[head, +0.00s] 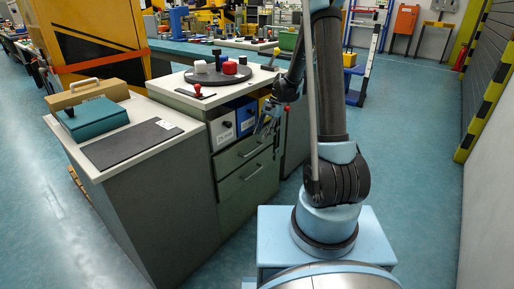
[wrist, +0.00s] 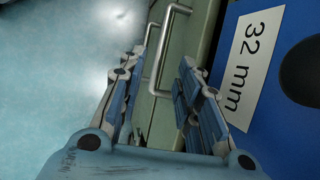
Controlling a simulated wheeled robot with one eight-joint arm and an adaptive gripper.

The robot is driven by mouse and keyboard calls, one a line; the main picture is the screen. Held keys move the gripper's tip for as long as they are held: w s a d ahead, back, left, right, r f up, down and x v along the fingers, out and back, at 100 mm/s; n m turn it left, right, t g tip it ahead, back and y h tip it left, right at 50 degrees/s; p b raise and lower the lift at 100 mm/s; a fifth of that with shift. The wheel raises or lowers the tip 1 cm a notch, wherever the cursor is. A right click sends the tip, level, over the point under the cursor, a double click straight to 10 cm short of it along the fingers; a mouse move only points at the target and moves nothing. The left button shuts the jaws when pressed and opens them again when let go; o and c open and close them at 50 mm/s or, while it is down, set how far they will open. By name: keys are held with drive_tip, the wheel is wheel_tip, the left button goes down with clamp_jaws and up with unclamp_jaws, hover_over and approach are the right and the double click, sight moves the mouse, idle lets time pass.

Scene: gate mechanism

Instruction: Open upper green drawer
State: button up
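The upper green drawer (head: 245,154) is shut in the cabinet, below the labelled bins in the head view. Its metal bar handle (wrist: 160,55) crosses the middle of the wrist view. My gripper (head: 267,122) is in front of the cabinet near the bins and the upper drawer. In the wrist view my gripper (wrist: 162,58) is open, with one finger to each side of the handle in the picture. I cannot tell whether the fingers touch the handle. Part of the drawer face is hidden behind the right finger.
A blue bin (wrist: 280,75) marked 32 mm is close by my right finger. The lower green drawer (head: 248,188) is below the upper one. Red and white objects stand on a dark round plate (head: 218,77) on the cabinet top. Floor at left in the wrist view is clear.

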sight(255, 149)
drive_tip(key=x, duration=0.7)
drive_tip(key=shift+s+a+f, duration=0.1)
drive_tip(key=shift+a+f, duration=0.05)
drive_tip(key=shift+f, duration=0.15)
